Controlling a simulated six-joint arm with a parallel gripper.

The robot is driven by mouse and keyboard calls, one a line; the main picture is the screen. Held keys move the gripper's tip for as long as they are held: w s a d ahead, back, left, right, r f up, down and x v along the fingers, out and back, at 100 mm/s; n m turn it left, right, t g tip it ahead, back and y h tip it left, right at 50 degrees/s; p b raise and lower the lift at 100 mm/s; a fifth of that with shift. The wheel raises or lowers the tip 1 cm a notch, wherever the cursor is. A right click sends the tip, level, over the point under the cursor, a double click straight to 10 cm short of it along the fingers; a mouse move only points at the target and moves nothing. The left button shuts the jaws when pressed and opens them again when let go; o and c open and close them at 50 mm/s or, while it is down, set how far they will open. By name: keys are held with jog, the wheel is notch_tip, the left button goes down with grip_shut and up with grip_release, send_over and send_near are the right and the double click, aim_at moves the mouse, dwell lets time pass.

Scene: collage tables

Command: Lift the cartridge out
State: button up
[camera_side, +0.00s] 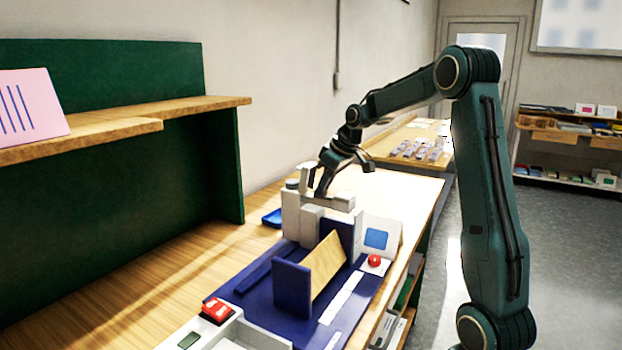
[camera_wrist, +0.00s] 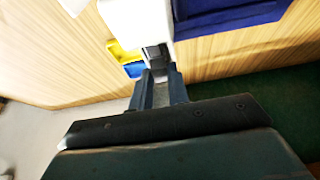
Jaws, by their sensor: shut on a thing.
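My gripper (camera_side: 321,186) reaches down over a white block-shaped machine (camera_side: 292,216) on the bench. In the wrist view the dark fingers of my gripper (camera_wrist: 160,78) are close together on a small grey and black piece (camera_wrist: 157,55), which I take to be the cartridge. It is at the edge of the white machine (camera_wrist: 135,20). Most of the cartridge is hidden by the fingers, and I cannot tell how far it sits inside the machine.
A blue tray (camera_side: 272,217) lies left of the machine. A green-backed shelf (camera_side: 120,122) rises at left. Bare wooden bench (camera_side: 150,275) lies between.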

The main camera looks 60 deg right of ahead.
jog(key=shift+r, duration=2.75)
